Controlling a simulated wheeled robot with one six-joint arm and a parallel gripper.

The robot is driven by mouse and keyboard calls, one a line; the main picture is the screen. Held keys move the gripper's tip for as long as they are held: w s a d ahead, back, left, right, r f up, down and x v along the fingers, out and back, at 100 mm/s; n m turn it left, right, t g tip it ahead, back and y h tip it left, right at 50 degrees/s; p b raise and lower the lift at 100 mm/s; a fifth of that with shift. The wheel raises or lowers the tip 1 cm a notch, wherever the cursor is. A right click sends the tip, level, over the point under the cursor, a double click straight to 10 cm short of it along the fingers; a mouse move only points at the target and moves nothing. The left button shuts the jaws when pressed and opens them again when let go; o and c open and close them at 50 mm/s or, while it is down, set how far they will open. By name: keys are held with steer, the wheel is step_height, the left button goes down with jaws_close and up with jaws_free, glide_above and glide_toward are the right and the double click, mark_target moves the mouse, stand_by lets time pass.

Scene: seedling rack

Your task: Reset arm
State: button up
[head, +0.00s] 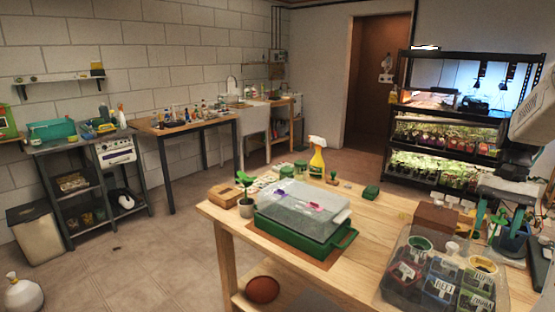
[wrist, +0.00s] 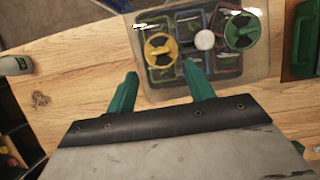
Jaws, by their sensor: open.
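My gripper (head: 495,228) hangs above the right part of the wooden table in the head view, with its green fingers pointing down. In the wrist view my gripper (wrist: 160,70) has its two fingers well apart, and nothing shows between them but bare wood and the edge of a clear tray. It is open and empty. My arm enters from the right edge of the head view and partly covers the things behind it.
A clear tray (head: 388,294) with labelled pots stands at the table's front right; the tray also shows in the wrist view (wrist: 268,62). A green-based propagator box (head: 300,210), a yellow spray bottle (head: 317,157) and a brown block (head: 435,217) stand on the table (head: 375,235). A lit plant rack (head: 405,75) stands behind.

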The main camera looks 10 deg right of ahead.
steer(key=s+a+r+n+t+h, duration=0.1)
steer(key=s+a+n, duration=0.2)
steer(key=a, duration=0.8)
steer(key=s+a+r+n+t+h, duration=0.1)
steer(key=s+a+r+n+t, duration=0.1)
steer(key=s+a, duration=0.5)
steer(key=s+a+r+n+t+h, duration=0.1)
steer(key=s+a+n, duration=0.3)
steer(key=a, duration=1)
steer(key=shift+s+a+r, duration=0.15)
steer(key=shift+s+a, duration=0.2)
steer(key=shift+s, duration=0.45)
